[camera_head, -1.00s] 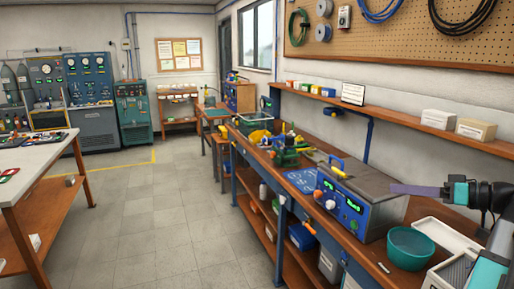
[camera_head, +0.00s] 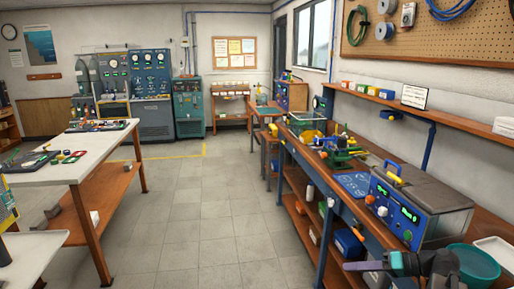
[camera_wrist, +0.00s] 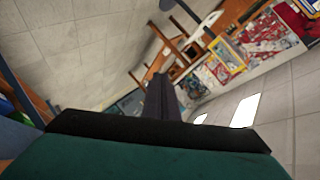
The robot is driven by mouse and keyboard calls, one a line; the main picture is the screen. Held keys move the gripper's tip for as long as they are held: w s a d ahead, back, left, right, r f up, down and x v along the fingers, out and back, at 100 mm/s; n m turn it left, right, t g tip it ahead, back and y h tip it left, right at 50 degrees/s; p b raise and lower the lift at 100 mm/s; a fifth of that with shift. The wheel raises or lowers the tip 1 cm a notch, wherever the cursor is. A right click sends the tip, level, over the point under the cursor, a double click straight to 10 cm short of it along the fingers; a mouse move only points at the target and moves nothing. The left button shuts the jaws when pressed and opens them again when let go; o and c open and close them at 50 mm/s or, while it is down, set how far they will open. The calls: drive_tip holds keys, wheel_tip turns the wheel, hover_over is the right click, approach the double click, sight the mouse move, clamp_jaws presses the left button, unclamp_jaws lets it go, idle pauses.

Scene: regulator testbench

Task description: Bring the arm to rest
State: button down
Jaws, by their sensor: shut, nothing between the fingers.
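My gripper (camera_head: 352,266) shows at the bottom right of the head view, with a narrow grey-purple finger end pointing left and a teal part behind it. In the wrist view the dark fingers (camera_wrist: 160,97) are together, with teal housing below and floor, wooden furniture and posters behind, tilted. Most of my arm lies outside the head view.
The workbench (camera_head: 375,225) along the right wall carries a blue test unit (camera_head: 398,208), a green vise (camera_head: 343,155) and a white tray (camera_head: 497,247). A white-topped table (camera_head: 75,150) stands at left. The floor aisle (camera_head: 205,225) between them is clear.

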drive_tip(key=s+a+f+g+h, duration=0.1)
drive_tip(key=s+a+f+g, duration=0.2)
drive_tip(key=s+a+f, duration=0.55)
drive_tip(key=s+a+f+g+h+b, duration=0.1)
drive_tip(key=a+f+g, duration=0.35)
drive_tip(key=f, duration=0.85)
drive_tip(key=s+a+f+g+h, duration=0.1)
drive_tip(key=s+a+f, duration=0.4)
drive_tip(key=a+f, duration=0.45)
drive_tip(key=s+d+f+g+h, duration=0.1)
drive_tip(key=s+f+g+h, duration=0.3)
drive_tip(key=s+f, duration=1.1)
drive_tip(key=s+d+f+m+t+h, duration=0.1)
drive_tip(key=d+f+h, duration=0.3)
drive_tip(key=d, duration=0.4)
drive_tip(key=shift+s+d+f+m+h+b, duration=0.15)
drive_tip(key=shift+s+d+m+h+b, duration=0.15)
drive_tip(key=shift+m+h+b, duration=0.25)
drive_tip(key=c, duration=2.5)
unclamp_jaws()
